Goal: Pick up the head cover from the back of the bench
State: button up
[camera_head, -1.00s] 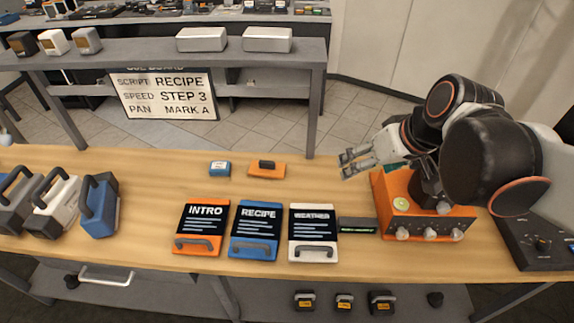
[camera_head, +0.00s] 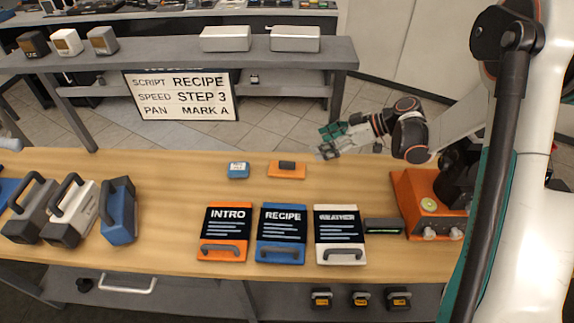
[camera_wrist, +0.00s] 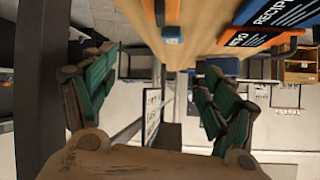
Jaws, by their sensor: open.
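Two small pieces lie at the back of the wooden bench (camera_head: 150,185): a blue one with a pale label (camera_head: 238,171) and an orange one with a dark raised block (camera_head: 286,170). I cannot tell for certain which is the head cover. My gripper (camera_head: 326,142) is open and empty, above the bench's back edge, to the right of the orange piece. In the wrist view, the open green-padded fingers (camera_wrist: 150,95) stand wide apart. The orange piece (camera_wrist: 136,10) is at the top there, with the blue piece (camera_wrist: 172,32) just beyond.
INTRO (camera_head: 226,228), RECIPE (camera_head: 282,229) and WEATHER (camera_head: 339,231) boards with handles lie at the bench's front. An orange control box (camera_head: 415,205) stands right, several handled blocks (camera_head: 118,212) left. A sign (camera_head: 180,96) and grey shelf (camera_head: 180,55) stand behind. Bench left of the small pieces is clear.

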aim_at(285, 162)
jog(key=f+n, duration=0.1)
jog(key=f+n+y, duration=0.1)
jog(key=f, duration=0.1)
jog(key=w+f+y, duration=0.1)
jog(key=f, duration=0.1)
jog(key=shift+d+f+n+g, duration=0.15)
jog(key=shift+f+n+g, duration=0.1)
jog(key=shift+n+g, duration=0.15)
jog(key=shift+a+f, duration=0.15)
jog(key=shift+a, duration=0.05)
jog(key=b+x, duration=0.2)
jog(key=x, duration=0.6)
jog(key=shift+a+f, duration=0.1)
jog(key=shift+a, duration=0.1)
jog(key=b+x, duration=0.2)
jog(key=x, duration=0.2)
jog(key=shift+f, duration=0.25)
jog(key=shift+w+a+f, duration=0.15)
jog(key=shift+a, duration=0.25)
jog(key=shift+c, duration=0.3)
jog(key=c, duration=1.1)
